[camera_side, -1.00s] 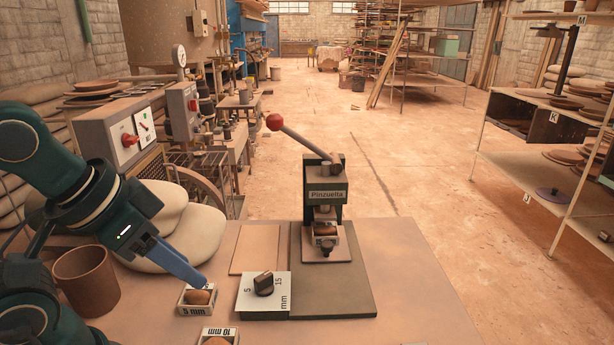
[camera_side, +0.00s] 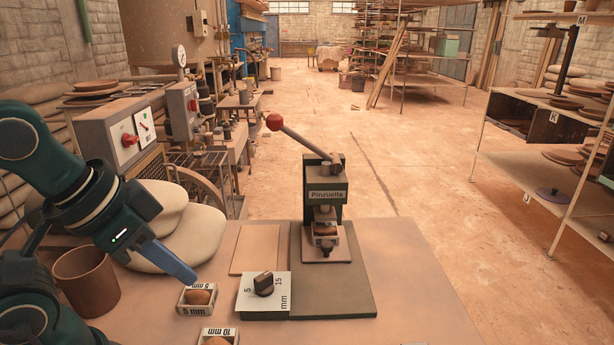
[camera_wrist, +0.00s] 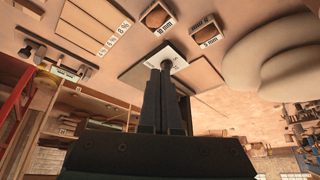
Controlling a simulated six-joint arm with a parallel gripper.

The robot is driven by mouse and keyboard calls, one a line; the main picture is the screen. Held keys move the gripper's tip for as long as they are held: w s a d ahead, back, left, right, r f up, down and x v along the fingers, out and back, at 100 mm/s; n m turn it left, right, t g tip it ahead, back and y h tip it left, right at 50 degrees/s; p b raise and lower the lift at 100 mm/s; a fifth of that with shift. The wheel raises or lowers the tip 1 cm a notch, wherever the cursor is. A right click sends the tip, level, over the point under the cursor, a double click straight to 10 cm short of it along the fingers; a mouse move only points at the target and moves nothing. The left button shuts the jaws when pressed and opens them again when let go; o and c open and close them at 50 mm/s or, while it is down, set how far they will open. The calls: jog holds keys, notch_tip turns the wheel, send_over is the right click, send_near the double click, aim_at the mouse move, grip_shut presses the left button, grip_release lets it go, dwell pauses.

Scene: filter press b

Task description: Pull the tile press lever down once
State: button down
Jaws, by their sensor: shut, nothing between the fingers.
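The tile press (camera_side: 327,195), labelled Pinzuella, stands upright on a dark base board. Its lever (camera_side: 303,141) slants up to the left and ends in a red ball (camera_side: 274,122) at the raised end. A small framed piece (camera_side: 325,236) sits under the press head. My gripper (camera_side: 193,279) is at the lower left, well away from the lever, with its fingers pointing down to the right near the 5 mm tray. In the wrist view my gripper (camera_wrist: 163,73) shows closed fingers with nothing between them. The lever cannot be made out in the wrist view.
A dial box (camera_side: 250,302) with a dark knob stands left of the press base. The 5 mm tray (camera_side: 190,310) and 10 mm tray (camera_side: 219,335) hold brown lumps. A brown cup (camera_side: 86,280) stands at left. The table right of the press is clear.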

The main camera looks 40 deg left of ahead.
jog(key=w+d+r+m+h, duration=0.2)
jog(key=w+d+r, duration=0.15)
jog(key=r, duration=0.35)
jog(key=w+d+r+m+h, duration=0.1)
jog(key=w+d+r+h, duration=0.1)
jog(key=w+r, duration=0.35)
jog(key=w+a+r+m+t+h, duration=0.2)
jog(key=w+a+r+h, duration=0.1)
jog(key=w+r, duration=0.5)
jog(key=w+a+r+m+t+h, duration=0.25)
jog(key=w+a, duration=0.25)
jog(key=a, duration=0.5)
jog(key=a+f+n+y, duration=0.1)
jog(key=a+f+n, duration=0.2)
jog(key=a, duration=0.8)
jog(key=shift+w+a+f+t, duration=0.3)
jog(key=shift+w+f+t, duration=0.1)
jog(key=shift+f+t, duration=0.1)
jog(key=shift+w+d, duration=0.1)
